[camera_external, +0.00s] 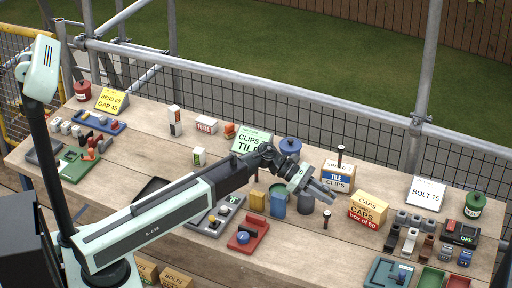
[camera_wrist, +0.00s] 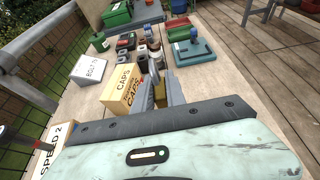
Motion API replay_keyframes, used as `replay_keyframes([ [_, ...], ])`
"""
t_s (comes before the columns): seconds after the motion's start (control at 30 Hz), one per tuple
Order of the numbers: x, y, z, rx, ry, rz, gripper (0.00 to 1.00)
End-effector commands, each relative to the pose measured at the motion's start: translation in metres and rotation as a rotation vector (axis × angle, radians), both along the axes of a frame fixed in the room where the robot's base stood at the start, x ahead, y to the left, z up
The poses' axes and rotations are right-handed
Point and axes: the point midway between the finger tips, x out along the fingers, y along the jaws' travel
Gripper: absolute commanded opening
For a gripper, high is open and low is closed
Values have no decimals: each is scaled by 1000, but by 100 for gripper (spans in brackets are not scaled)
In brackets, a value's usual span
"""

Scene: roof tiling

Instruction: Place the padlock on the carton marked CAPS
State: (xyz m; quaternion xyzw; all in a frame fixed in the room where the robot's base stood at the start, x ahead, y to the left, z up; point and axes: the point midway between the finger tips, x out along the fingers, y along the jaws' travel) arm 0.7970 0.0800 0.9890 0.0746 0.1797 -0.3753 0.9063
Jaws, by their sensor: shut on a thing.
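The carton marked CAPS (camera_external: 367,209) is a yellow box with a red band, standing on the wooden table right of centre. It also shows in the wrist view (camera_wrist: 121,88), just left of my fingers. My gripper (camera_external: 324,192) is above the table, a little left of the carton in the outside view. In the wrist view my gripper (camera_wrist: 167,90) is shut on a small brass-coloured thing, which appears to be the padlock (camera_wrist: 160,94). It is mostly hidden between the fingers, and I cannot make it out in the outside view.
Several small blocks (camera_external: 410,232) and a BOLT 75 sign (camera_external: 426,194) are right of the CAPS carton. Blue and yellow containers (camera_external: 278,202) stand left.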

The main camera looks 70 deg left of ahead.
Motion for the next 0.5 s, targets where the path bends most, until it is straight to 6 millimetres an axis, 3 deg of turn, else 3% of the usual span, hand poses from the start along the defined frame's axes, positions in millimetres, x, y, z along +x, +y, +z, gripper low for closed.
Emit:
replay_keyframes([
  [0.3, 98, 10, -10, 0, -1, -1, 0],
  [0.5, 140, 14, -14, -1, -1, 0, 0],
])
